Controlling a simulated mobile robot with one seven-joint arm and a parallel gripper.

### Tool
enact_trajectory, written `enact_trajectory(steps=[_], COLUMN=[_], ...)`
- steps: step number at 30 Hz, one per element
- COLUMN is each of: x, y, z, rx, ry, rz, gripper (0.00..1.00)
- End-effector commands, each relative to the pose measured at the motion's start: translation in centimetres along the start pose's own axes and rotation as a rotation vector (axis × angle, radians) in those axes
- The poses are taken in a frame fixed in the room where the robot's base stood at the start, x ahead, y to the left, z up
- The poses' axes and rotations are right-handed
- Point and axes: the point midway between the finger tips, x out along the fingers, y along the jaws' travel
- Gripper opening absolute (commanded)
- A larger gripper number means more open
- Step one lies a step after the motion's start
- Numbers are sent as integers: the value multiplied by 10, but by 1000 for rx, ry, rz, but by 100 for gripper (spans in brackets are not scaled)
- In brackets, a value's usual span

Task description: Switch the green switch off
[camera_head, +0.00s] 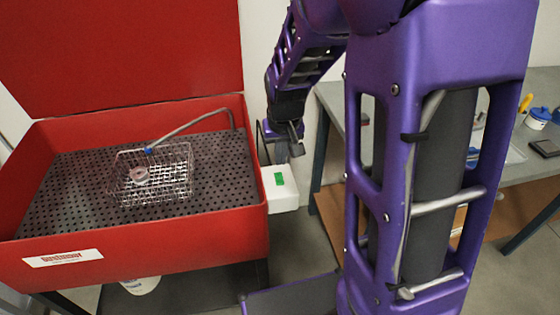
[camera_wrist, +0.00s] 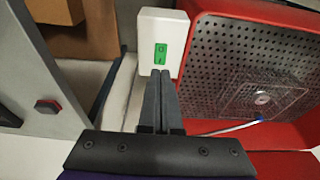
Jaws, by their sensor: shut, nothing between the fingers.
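The green switch (camera_head: 279,179) is on a white box (camera_head: 284,200) at the right side of the red washer. In the wrist view the green switch (camera_wrist: 160,54) shows two marks on the white box (camera_wrist: 163,27). My gripper (camera_head: 294,150) is above and behind the box in the head view. In the wrist view my gripper (camera_wrist: 163,74) is shut and empty, its fingertips just below the switch in the picture. Whether the tips touch the box cannot be told.
The red washer (camera_head: 150,267) has an open lid (camera_head: 120,50), and holds a wire basket (camera_head: 152,190) and a hose (camera_head: 190,124). A grey workbench (camera_head: 335,98) stands at right. A red-and-black button (camera_wrist: 48,106) shows at left in the wrist view.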

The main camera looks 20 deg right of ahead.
Motion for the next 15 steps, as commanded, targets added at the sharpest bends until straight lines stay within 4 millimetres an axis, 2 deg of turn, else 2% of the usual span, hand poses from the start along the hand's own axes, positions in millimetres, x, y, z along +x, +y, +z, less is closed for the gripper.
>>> enact_trajectory(steps=[1, 6, 10, 15], x=[-12, -42, -58, -68], y=[0, 0, 0, 0], z=[2, 12, 17, 21], rx=[0, -1, 0, 0], ry=[5, 4, 2, -1], rz=[-1, 0, 0, 0], gripper=[0, 0, 0, 0])
